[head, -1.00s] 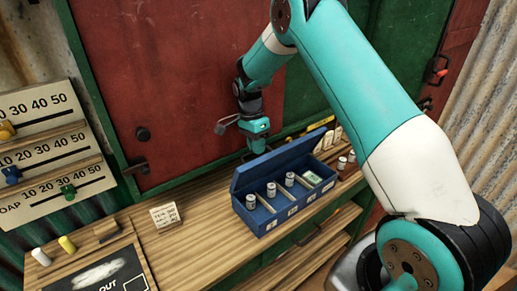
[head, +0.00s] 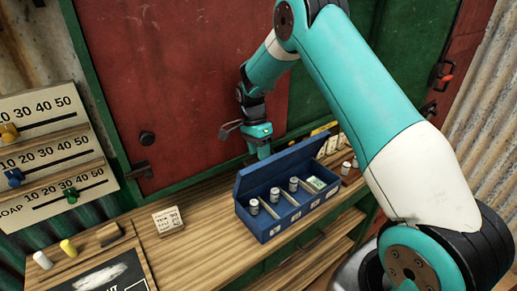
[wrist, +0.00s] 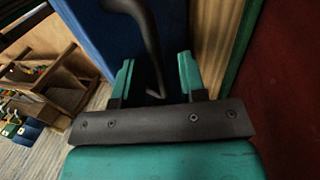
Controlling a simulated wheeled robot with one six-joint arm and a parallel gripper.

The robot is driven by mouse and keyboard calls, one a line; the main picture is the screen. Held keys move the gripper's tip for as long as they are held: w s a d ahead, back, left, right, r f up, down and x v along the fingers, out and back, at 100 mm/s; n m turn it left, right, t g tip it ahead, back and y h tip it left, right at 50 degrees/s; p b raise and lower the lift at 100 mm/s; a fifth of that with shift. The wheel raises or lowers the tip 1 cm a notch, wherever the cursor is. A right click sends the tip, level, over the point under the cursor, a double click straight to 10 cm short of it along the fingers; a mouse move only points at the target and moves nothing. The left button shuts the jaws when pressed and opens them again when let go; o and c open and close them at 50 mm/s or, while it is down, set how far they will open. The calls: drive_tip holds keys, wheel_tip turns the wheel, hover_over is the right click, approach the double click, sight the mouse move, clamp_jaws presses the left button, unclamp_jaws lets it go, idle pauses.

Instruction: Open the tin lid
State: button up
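The blue tin (head: 272,233) stands on the wooden counter, with several compartments holding small grey cylinders and a green-and-white piece. Its blue lid (head: 285,163) is raised, standing up along the tin's back edge. My gripper (head: 263,153) points down just behind the lid, near its left end; the lid hides part of the fingertips. In the wrist view my gripper (wrist: 157,75) has its two teal fingers apart, with a blue surface beside them. A dark curved bar (wrist: 150,45) shows between the fingers; I cannot tell whether anything touches.
A chalkboard (head: 95,277) and a slider board (head: 50,150) are farther left. More small cylinders (head: 347,170) stand right of the tin. A red panel rises close behind my gripper. Counter between card and tin is clear.

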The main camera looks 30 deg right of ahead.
drive_tip(key=s+r+b+v, duration=0.1)
drive_tip(key=s+b+v, duration=0.2)
drive_tip(key=v, duration=1.6)
drive_tip(key=shift+s+d+r, duration=0.15)
drive_tip(key=shift+s+r, duration=0.1)
drive_tip(key=shift+s, duration=0.45)
drive_tip(key=s+a+f+n+t+y+b, duration=0.1)
drive_tip(key=s+a+f+n, duration=0.1)
drive_tip(key=s+a+n, duration=0.5)
drive_tip(key=s+a+f+n+y+b, duration=0.1)
drive_tip(key=s+a+f+n+y, duration=0.1)
drive_tip(key=s+a+n, duration=0.4)
drive_tip(key=s+a+f+n+t+y+b, duration=0.1)
drive_tip(key=s+a+n, duration=0.6)
drive_tip(key=s, duration=1.1)
drive_tip(key=f+n, duration=0.1)
drive_tip(key=n, duration=0.3)
drive_tip(key=shift+a+t, duration=0.3)
drive_tip(key=shift+a, duration=0.05)
drive_tip(key=shift+s, duration=0.1)
